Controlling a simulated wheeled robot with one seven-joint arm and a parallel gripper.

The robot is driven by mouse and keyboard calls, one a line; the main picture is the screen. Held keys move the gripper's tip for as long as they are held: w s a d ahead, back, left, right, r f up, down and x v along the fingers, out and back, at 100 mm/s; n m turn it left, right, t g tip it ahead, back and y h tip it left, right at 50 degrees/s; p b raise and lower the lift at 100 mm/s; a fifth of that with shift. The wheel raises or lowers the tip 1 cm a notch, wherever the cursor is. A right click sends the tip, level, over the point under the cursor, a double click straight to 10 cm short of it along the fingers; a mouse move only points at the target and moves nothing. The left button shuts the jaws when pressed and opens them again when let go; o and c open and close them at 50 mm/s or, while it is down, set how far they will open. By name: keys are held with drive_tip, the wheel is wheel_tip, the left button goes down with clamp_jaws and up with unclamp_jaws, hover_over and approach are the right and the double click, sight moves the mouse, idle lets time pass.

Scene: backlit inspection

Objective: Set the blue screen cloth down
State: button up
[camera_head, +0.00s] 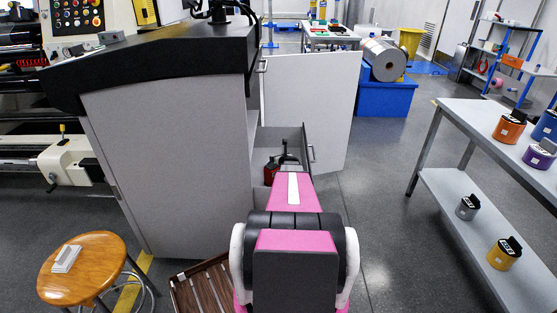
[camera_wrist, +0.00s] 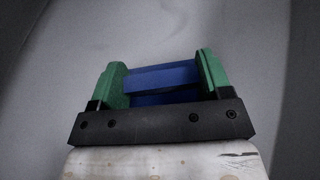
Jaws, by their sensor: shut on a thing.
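The blue screen cloth (camera_wrist: 160,77) shows in the wrist view as a folded blue block with a dark line across its middle. My gripper (camera_wrist: 162,82) is shut on it, with one green finger pressed against each side. Smooth grey fills the view behind the cloth, and I cannot tell which surface it is or how far off. In the head view my pink arm reaches forward to the open grey cabinet (camera_head: 170,150). The cloth cannot be made out there, and the gripper is not clear.
The cabinet's door (camera_head: 318,105) stands open to the right of my arm. A red item (camera_head: 271,171) sits low in the opening. A wooden stool (camera_head: 82,268) with a small white block is at the left. A grey shelf table (camera_head: 490,125) with several coloured containers is at the right.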

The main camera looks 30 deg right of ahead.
drive_tip(key=shift+f, duration=0.2)
drive_tip(key=o, duration=0.6)
drive_tip(key=shift+r, duration=0.1)
drive_tip(key=shift+r, duration=0.15)
drive_tip(key=v, duration=0.7)
drive_tip(key=shift+s+r, duration=0.1)
drive_tip(key=shift+s, duration=0.15)
